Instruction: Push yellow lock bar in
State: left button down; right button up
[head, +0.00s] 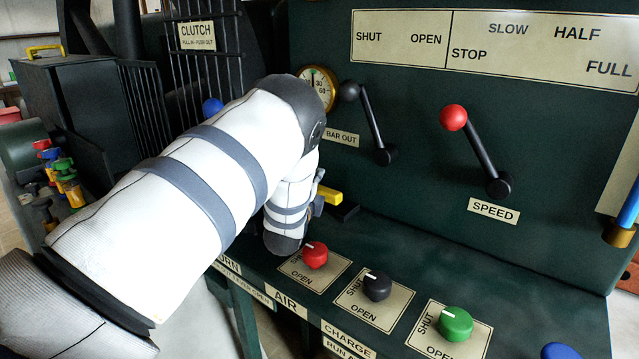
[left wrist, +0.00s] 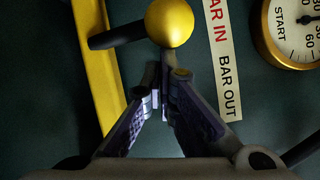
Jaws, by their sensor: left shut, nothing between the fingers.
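The yellow lock bar (left wrist: 98,70) runs down the left side of the left wrist view, against the dark green panel. A yellow ball knob (left wrist: 169,23) on a short dark rod sits beside it. In the head view a short yellow piece (head: 330,194) shows just right of my left wrist; the rest is hidden behind my arm. My left gripper (left wrist: 163,88) is shut and empty, its fingertips just below the ball knob in the picture. I cannot tell whether they touch it. In the head view the gripper (head: 317,202) is mostly hidden by my forearm. My right gripper is not in view.
A "BAR IN / BAR OUT" label (left wrist: 222,60) and a round gauge (left wrist: 293,28) are right of the fingers. A black-knobbed lever (head: 372,120) and red-knobbed speed lever (head: 474,150) stand on the panel. Red (head: 315,256), black (head: 377,286) and green (head: 456,324) knobs sit on the ledge below.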

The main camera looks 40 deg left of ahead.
pick_arm(q)
jog(key=shift+s+r, duration=0.15)
jog(key=v, duration=1.2)
jog(key=shift+d, duration=0.1)
